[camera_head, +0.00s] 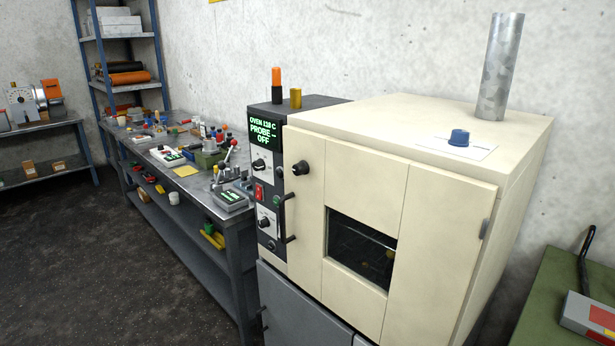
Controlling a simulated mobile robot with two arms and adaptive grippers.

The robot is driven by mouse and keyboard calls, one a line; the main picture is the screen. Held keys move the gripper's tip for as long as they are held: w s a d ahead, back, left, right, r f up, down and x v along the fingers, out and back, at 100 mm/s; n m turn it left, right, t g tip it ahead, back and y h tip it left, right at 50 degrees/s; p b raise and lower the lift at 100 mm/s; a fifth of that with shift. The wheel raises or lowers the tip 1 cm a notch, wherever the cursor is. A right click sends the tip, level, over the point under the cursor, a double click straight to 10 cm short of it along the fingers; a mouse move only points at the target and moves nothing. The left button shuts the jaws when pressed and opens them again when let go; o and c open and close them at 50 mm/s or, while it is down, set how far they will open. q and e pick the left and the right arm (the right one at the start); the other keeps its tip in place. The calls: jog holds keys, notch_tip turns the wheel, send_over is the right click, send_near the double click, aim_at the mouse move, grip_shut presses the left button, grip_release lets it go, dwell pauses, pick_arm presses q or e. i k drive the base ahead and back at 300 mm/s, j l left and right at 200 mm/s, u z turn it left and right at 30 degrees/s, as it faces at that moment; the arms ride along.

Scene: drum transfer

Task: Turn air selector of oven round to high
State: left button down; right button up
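The cream oven (400,190) fills the middle right, its door shut, with a dark window (361,249). Its black control panel (267,180) on the left has a green-lit display (263,131) reading about "OVEN 118 C PROBE -- OFF". Below it are an upper black knob (261,165) on a white plate, a red switch (259,191) and a lower black knob (264,222) on another plate. Another black knob (300,168) is on the front face. A blue knob (459,138) sits on a white plate on top. Labels are too small to read, so which is the air selector is unclear. Neither gripper is in view.
A black handle (287,218) sticks out from the oven front. A metal flue (500,67) rises from its top. A long cluttered bench (195,185) stands to the left, a green table (548,302) to the right. The dark floor at left is clear.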

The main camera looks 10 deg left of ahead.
aim_at(264, 222)
jog(key=u, duration=0.4)
jog(key=i+j, duration=0.15)
jog(key=i, duration=0.35)
jog(key=z, duration=0.45)
jog(key=i+j+z, duration=0.15)
jog(key=j+z, duration=0.3)
jog(key=j, duration=0.3)
jog(key=i+j+z, duration=0.1)
jog(key=j+z, duration=0.4)
jog(key=j, duration=0.25)
